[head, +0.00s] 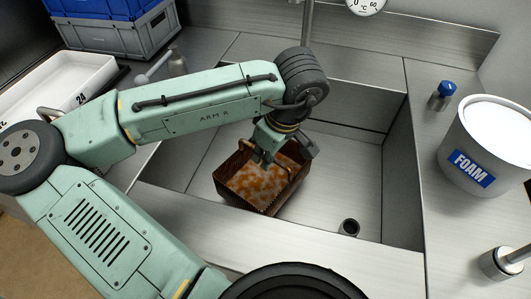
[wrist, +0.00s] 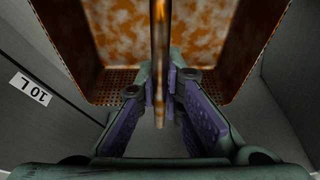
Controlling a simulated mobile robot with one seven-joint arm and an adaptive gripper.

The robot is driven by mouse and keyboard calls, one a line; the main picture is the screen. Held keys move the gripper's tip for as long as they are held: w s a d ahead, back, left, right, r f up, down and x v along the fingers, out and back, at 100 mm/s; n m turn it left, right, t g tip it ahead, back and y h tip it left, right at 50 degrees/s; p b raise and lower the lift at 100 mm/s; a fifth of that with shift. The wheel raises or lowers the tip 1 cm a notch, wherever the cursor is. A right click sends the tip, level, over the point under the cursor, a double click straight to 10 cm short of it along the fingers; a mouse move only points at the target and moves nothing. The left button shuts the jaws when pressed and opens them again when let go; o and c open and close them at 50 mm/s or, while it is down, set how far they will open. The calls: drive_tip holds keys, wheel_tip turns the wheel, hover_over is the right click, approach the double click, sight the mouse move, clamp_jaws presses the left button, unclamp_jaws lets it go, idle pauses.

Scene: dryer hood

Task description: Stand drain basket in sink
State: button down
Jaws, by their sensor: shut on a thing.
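The drain basket (head: 262,183) is a brown, rusty-looking open box with a mottled orange-and-white inside. It is inside the steel sink (head: 365,195), in its left-middle part. In the wrist view the basket (wrist: 115,35) has perforated lower edges, and its thin handle (wrist: 160,35) runs up the middle. My gripper (wrist: 161,92) is shut on this handle, with purple pads on both sides. In the head view my gripper (head: 268,150) is over the basket and partly hides it. I cannot tell whether the basket's bottom touches the sink floor.
A round drain fitting (head: 348,227) is on the sink floor, right of the basket. A white FOAM bucket (head: 490,145) and a blue-topped tap (head: 443,92) stand on the right counter. Blue and grey crates (head: 115,30) and a white tray (head: 60,85) are at left.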

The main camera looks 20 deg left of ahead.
drive_tip(key=shift+f, duration=0.1)
drive_tip(key=shift+f+b, duration=0.5)
drive_tip(key=c, duration=1.7)
unclamp_jaws()
drive_tip(key=shift+r+p, duration=0.55)
drive_tip(key=shift+r, duration=0.05)
drive_tip(key=b+v, duration=0.1)
drive_tip(key=v, duration=1.1)
drive_tip(key=shift+b, duration=0.3)
